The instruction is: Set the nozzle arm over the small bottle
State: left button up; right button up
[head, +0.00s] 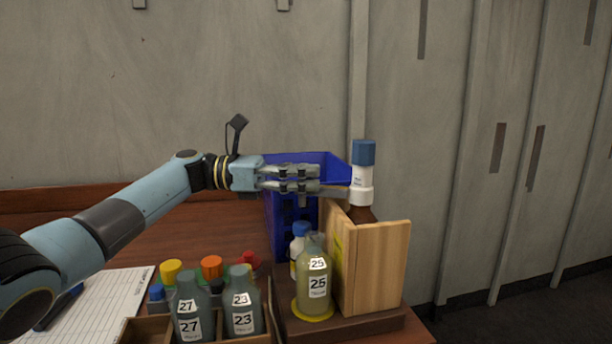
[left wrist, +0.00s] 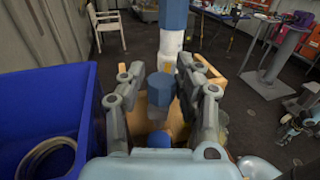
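A dispenser with a blue top and white collar (head: 362,175) stands on a brown bottle in a wooden holder (head: 378,260); it also shows in the left wrist view (left wrist: 172,40). My left gripper (head: 318,182) is at the height of its collar, just left of it. In the left wrist view its fingers are spread on both sides of a blue part (left wrist: 160,88); I cannot tell whether they touch it. The nozzle arm is mostly hidden by the fingers. My right gripper is not clearly shown.
A blue crate (head: 330,160) stands behind the gripper; it fills the left of the wrist view (left wrist: 35,100). A blue-capped bottle (head: 299,232) is behind the small bottle. A wooden rack (head: 140,330) holds several bottles at the front. A written sheet (head: 110,300) lies left.

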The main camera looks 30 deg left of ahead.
pick_arm(q)
jog(key=o, duration=0.3)
jog(key=shift+f, duration=0.1)
jog(key=v, duration=1.2)
